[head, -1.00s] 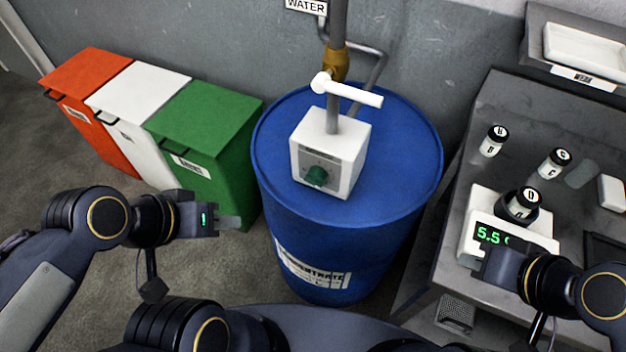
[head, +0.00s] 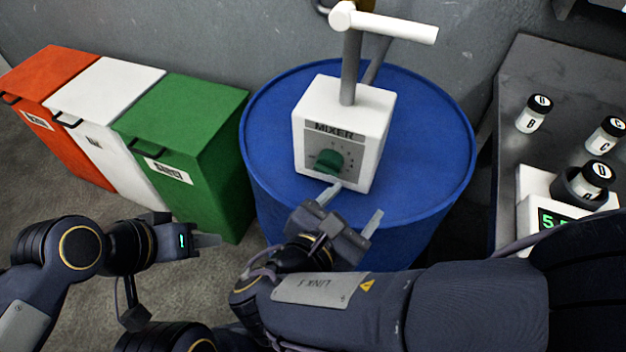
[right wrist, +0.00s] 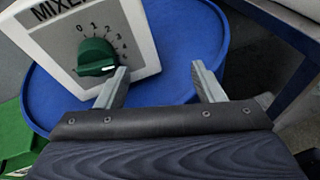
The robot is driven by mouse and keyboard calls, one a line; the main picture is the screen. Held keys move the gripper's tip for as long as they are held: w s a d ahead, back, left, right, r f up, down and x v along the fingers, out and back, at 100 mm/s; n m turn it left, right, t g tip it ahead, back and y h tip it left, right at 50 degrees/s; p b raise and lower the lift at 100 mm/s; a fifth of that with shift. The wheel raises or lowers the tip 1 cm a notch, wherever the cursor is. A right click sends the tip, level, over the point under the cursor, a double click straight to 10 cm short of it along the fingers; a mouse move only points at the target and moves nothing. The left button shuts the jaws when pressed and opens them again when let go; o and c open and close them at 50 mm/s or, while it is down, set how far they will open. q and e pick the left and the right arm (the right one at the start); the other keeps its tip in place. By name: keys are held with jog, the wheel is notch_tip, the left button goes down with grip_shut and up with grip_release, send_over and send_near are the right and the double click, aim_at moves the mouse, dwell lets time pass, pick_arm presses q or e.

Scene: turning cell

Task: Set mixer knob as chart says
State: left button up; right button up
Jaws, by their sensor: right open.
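The white mixer box (head: 345,125) stands on the blue drum (head: 425,150). Its front has a green knob (head: 329,161) over a numbered dial. In the right wrist view the knob (right wrist: 97,58) sits by the digits 0 to 4, with a pale pointer mark toward the lower right. My right gripper (head: 352,205) is open and empty, in front of and below the knob. In the right wrist view its left finger (right wrist: 112,88) is close beside the knob; contact cannot be told. My left gripper (head: 208,241) is at the lower left, away from the mixer; its jaw opening is unclear. No chart is readable.
Red (head: 50,75), white (head: 100,90) and green (head: 185,120) bins stand left of the drum. Several labelled bottles and a scale (head: 537,190) are on the grey bench (head: 535,75) at right.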

aim_at(325, 174)
jog(key=s+a+n+t+y+b, duration=0.1)
jog(key=s+a+n+t+y, duration=0.1)
jog(key=a+n+t, duration=0.4)
jog(key=shift+m+g, duration=0.7)
jog(key=shift+m, duration=0.2)
jog(key=x, duration=0.8)
jog(key=shift+a+r, duration=0.3)
jog(key=shift+a, duration=0.1)
jog(key=c, duration=1)
